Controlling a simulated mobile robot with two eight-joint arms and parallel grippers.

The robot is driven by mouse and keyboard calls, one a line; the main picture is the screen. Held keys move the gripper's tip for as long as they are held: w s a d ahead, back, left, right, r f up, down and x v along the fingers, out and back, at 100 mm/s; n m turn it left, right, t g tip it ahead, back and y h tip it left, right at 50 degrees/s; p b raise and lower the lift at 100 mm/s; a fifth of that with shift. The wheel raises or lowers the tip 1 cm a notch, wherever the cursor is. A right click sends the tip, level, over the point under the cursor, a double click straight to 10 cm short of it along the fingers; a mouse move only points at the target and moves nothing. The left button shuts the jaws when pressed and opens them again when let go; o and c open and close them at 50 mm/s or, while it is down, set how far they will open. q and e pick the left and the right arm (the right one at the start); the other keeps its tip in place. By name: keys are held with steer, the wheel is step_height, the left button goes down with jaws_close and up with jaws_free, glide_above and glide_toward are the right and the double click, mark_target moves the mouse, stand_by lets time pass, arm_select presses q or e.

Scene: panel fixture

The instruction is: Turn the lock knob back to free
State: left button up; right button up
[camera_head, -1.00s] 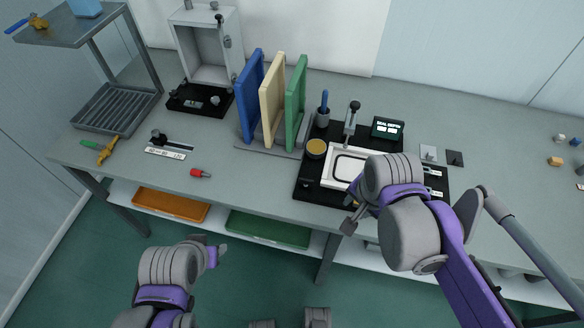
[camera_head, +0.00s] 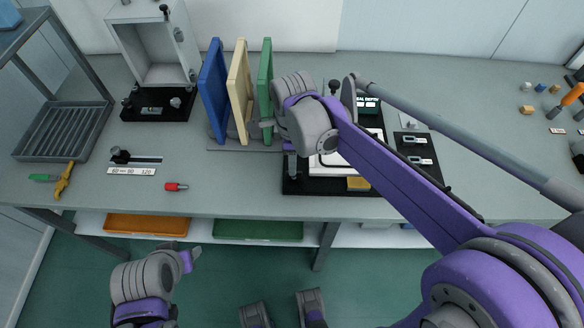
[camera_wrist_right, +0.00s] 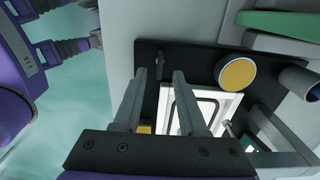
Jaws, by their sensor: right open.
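A small dark knob (camera_wrist_right: 161,65), which seems to be the lock knob, stands on the black base plate (camera_wrist_right: 205,58) near its edge in the right wrist view. My right gripper (camera_wrist_right: 160,76) is open, one finger on each side of the knob in that view; I cannot tell whether they touch it. In the head view my right gripper (camera_head: 290,160) hangs over the plate's left end and hides the knob. My left gripper (camera_head: 192,260) is low in front of the bench, away from the fixture; its jaw opening is unclear.
Blue, cream and green upright panels (camera_head: 214,92) stand just left of my right wrist. A white framed pad (camera_wrist_right: 205,105), a yellow disc (camera_wrist_right: 236,73) and a yellow block (camera_head: 358,184) are on or by the plate. A red-tipped piece (camera_head: 176,187) lies on open bench.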

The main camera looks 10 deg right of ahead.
steer(key=shift+f, duration=2.1)
jaws_close()
